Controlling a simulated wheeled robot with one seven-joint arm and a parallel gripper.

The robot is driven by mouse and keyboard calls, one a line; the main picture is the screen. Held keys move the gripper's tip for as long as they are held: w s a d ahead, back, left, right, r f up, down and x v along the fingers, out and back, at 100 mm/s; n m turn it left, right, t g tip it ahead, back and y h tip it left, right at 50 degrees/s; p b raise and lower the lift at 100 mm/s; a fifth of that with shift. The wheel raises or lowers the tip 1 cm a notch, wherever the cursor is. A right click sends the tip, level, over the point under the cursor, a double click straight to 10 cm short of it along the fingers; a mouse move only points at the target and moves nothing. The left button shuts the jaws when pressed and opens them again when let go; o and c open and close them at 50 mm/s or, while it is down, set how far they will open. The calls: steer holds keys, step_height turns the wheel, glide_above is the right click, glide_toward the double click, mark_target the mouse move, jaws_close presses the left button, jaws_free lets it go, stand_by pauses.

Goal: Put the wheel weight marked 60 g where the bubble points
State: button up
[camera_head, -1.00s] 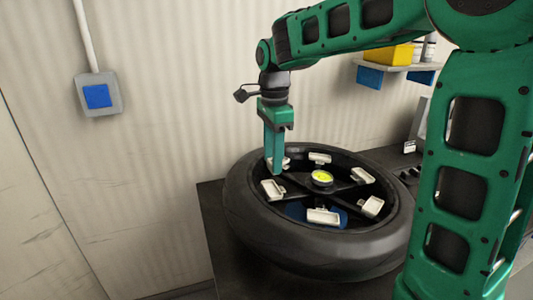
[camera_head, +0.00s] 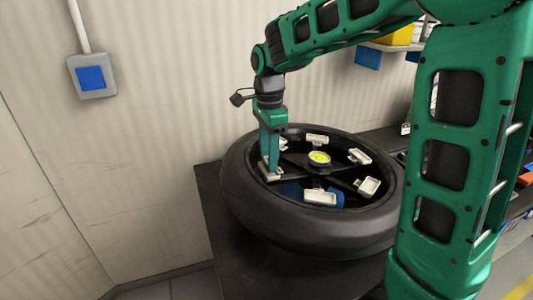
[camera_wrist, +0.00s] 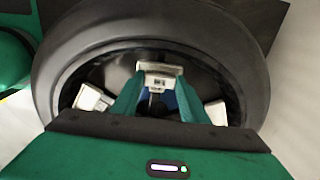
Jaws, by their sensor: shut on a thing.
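The wheel (camera_head: 240,215) lies flat with several white trays around its inner rim. A round yellow-green bubble level (camera_head: 319,157) sits at its hub; the bubble's direction is too small to read. My gripper (camera_head: 269,168) points down at the left tray (camera_head: 271,175). In the wrist view, my gripper (camera_wrist: 158,90) is shut on a small grey piece (camera_wrist: 159,83), apparently a wheel weight, at a white tray (camera_wrist: 160,68). Its marking is not readable. I cannot tell whether it rests on the tray.
The wheel lies on a dark bench (camera_head: 215,195). Other trays stand at the back (camera_head: 317,139), right (camera_head: 367,187) and front (camera_head: 320,198) of the rim. A blue switch box (camera_head: 92,77) is on the wall. A shelf with a yellow bin (camera_head: 402,35) is at the upper right.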

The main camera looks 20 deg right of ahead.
steer(key=shift+a+f, duration=0.1)
steer(key=shift+f, duration=0.15)
stand_by(0.7)
steer(key=o, duration=1.4)
steer(key=shift+o, duration=0.2)
steer(key=shift+r, duration=3.5)
steer(key=shift+s, duration=0.15)
